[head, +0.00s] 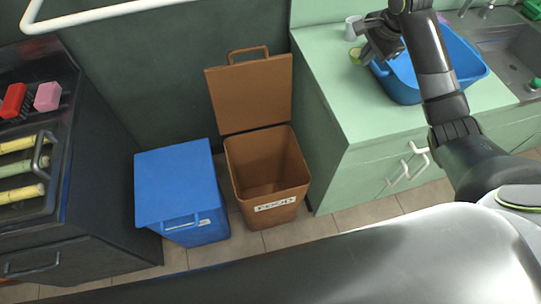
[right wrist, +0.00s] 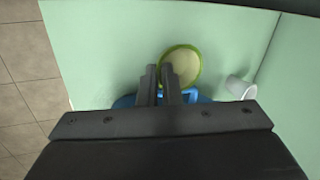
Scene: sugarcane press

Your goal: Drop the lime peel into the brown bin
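The lime peel (head: 355,55) is a small green cup with a pale inside, above the left end of the green counter in the head view. In the right wrist view the lime peel (right wrist: 185,62) is at the fingertips, its open side facing the camera. My right gripper (head: 368,52) has its fingers close together on the peel's rim; the fingers (right wrist: 160,75) partly hide the rim. The brown bin (head: 266,165) stands on the floor left of the counter. Its lid (head: 250,95) is up and its front label reads FOOD. My left gripper is not in view.
A blue bin (head: 178,185) with a closed lid stands left of the brown bin. A white cup (head: 351,28) and a blue basin (head: 405,88) are on the counter (head: 345,110). A dark cabinet (head: 95,150) is at the left.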

